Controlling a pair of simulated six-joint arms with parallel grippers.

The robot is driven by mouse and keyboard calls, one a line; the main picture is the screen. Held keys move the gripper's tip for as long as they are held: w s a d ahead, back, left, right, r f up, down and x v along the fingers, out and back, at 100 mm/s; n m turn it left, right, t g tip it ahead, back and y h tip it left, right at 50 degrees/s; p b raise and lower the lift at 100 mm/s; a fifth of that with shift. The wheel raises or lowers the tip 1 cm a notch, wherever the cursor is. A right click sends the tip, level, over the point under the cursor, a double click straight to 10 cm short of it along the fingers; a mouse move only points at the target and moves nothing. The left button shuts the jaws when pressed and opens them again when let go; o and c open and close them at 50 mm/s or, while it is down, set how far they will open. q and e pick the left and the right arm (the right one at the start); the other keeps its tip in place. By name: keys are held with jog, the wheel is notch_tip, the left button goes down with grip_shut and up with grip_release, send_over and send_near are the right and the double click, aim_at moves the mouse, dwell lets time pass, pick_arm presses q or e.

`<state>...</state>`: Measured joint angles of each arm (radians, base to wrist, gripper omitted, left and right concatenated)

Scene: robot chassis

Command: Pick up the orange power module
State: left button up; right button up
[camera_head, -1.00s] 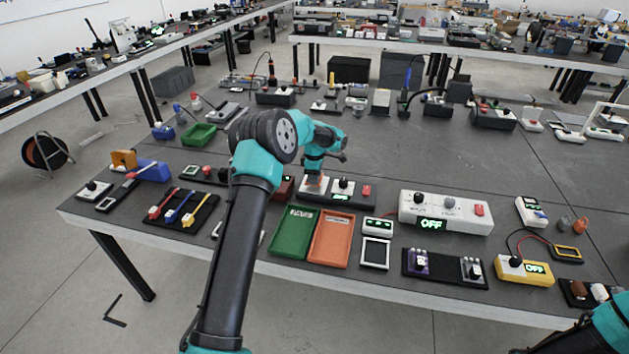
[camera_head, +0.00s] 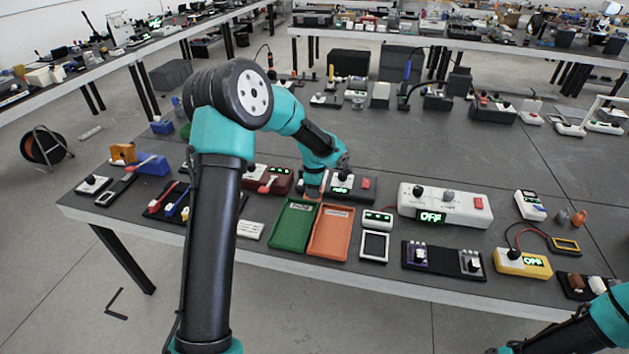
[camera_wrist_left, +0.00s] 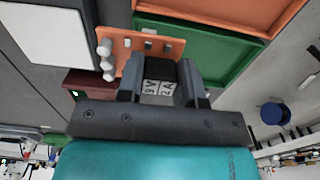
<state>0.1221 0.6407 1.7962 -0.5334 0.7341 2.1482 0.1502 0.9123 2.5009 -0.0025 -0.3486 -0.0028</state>
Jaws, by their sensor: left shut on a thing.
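My left gripper (camera_head: 314,192) is just behind the green tray, at the left end of the black panel with a knob (camera_head: 341,185). In the left wrist view the gripper (camera_wrist_left: 160,85) is shut on the orange power module (camera_wrist_left: 150,42), which has pale prongs and a black block with a white label between the fingers.
The green tray (camera_head: 280,244) and the orange tray (camera_head: 333,209) lie side by side in front of the gripper, empty where visible. A dark red box (camera_head: 279,171) stands left of it. A white power strip (camera_head: 470,210) lies to the right. The table behind is mostly clear.

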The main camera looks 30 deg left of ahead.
pick_arm(q)
jog(key=shift+s+d+r, duration=0.1)
jog(key=shift+s+d, duration=0.5)
jog(key=shift+s, duration=0.35)
